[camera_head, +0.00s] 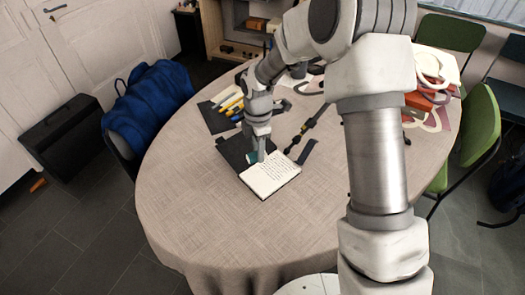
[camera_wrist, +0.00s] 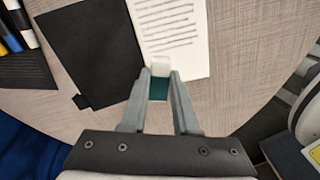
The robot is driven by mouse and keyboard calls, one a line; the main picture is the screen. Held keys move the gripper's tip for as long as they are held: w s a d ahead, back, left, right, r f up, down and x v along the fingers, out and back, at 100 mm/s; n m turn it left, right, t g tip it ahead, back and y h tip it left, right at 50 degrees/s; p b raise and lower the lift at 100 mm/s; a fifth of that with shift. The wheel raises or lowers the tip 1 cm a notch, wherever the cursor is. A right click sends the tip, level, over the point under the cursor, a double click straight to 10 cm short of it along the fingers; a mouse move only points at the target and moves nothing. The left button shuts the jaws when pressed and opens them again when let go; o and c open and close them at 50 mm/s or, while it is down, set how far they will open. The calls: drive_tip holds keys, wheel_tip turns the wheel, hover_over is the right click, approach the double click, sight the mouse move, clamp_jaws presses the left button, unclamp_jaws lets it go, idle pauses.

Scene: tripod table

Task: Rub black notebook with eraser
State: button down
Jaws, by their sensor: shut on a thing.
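The black notebook (camera_wrist: 88,52) lies open on the table, with a black cover on the left and a white written page (camera_wrist: 182,35) on the right in the wrist view. In the head view its page (camera_head: 271,176) and dark cover (camera_head: 232,152) also show. My gripper (camera_wrist: 160,78) is shut on the eraser (camera_wrist: 159,88), a small block with a teal body and a white end. The eraser is over the inner edge of the written page, near the black cover. I cannot tell whether it touches the page. In the head view my gripper (camera_head: 259,157) points down at the notebook.
Several pens and markers (camera_head: 230,103) lie on a dark pad left of my arm. A dark strap-like item (camera_head: 308,128) lies right of the notebook. The near part of the round cloth-covered table (camera_head: 235,225) is clear. Chairs stand around it.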

drive_tip(key=shift+r+p, duration=0.45)
drive_tip(key=shift+r, duration=0.6)
